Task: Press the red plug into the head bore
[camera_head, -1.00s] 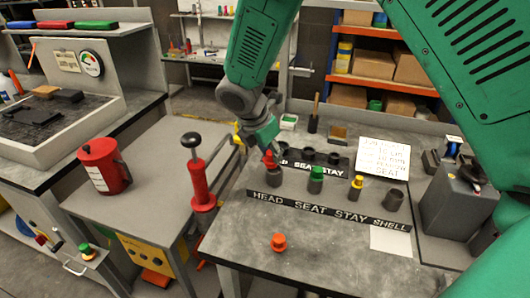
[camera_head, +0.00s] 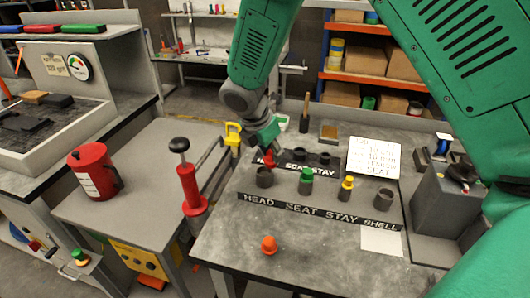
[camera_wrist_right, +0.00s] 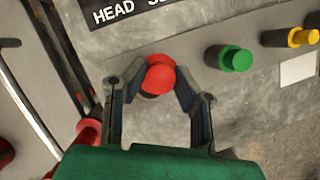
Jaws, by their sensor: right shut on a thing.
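My right gripper (camera_head: 267,157) is shut on the red plug (camera_head: 269,160), and in the right wrist view the plug (camera_wrist_right: 157,75) shows between the two fingertips (camera_wrist_right: 154,72). In the head view the plug appears just above and slightly behind the dark head bore (camera_head: 265,178), the leftmost collar of the front row. The bore's rim shows clear of the plug; I cannot tell the exact height gap. The bore is hidden in the wrist view. My left gripper is not in view.
The green plug (camera_head: 306,177) and yellow plug (camera_head: 347,184) stand in neighbouring collars; the shell collar (camera_head: 384,198) looks empty. An orange plug (camera_head: 269,245) stands on the bench in front of the label strip (camera_head: 318,211). A red pump (camera_head: 190,186) stands left of the bench.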

